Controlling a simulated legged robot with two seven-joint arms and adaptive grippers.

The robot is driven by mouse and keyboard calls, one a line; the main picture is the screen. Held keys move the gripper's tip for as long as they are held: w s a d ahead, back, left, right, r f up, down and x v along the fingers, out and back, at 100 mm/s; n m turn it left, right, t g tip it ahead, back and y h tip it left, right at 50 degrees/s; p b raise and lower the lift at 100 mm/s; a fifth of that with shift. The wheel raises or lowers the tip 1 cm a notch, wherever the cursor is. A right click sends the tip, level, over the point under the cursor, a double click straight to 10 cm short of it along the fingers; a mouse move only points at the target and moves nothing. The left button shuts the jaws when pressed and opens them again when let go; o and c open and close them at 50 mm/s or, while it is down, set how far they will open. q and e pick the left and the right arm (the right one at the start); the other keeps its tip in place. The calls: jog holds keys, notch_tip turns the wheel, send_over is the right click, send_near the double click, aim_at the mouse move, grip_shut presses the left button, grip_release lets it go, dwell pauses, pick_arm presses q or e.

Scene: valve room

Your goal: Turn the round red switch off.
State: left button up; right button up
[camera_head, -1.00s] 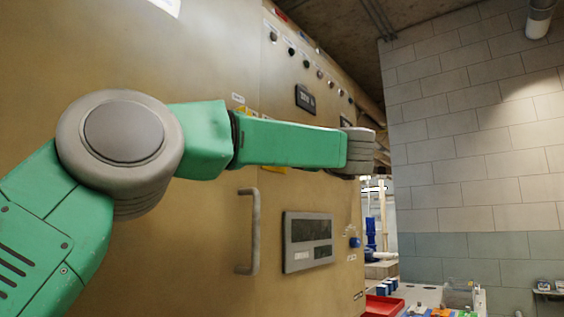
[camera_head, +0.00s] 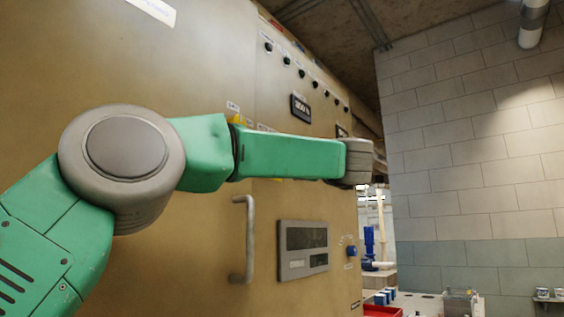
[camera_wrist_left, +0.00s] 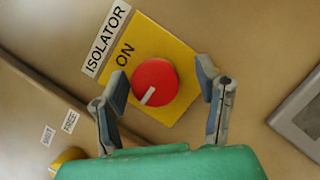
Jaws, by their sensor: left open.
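The round red switch (camera_wrist_left: 155,82) sits on a yellow plate (camera_wrist_left: 178,48) on the tan cabinet in the left wrist view. A white pointer mark on the knob points to its lower left. The words "ISOLATOR" and "ON" stand at its upper left. My left gripper (camera_wrist_left: 164,80) is open, with one finger on each side of the knob. I cannot tell whether the fingers touch it. In the head view my left arm reaches across the cabinet and hides the switch; the gripper's fingers do not show there. My right gripper is not in view.
The tan cabinet (camera_head: 205,45) fills the left of the head view. A door handle (camera_head: 247,240), a display panel (camera_head: 303,250) and a blue knob (camera_head: 351,251) are below my arm. A yellow knob (camera_wrist_left: 68,158) is at the wrist view's lower left. A block wall (camera_head: 470,150) stands at right.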

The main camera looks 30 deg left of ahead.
pick_arm(q)
jog(key=shift+s+d, duration=0.15)
jog(key=v, duration=1.1)
jog(key=shift+d+f, duration=0.35)
jog(key=shift+d, duration=0.05)
jog(key=shift+a, duration=0.15)
jog(key=shift+w, duration=0.2)
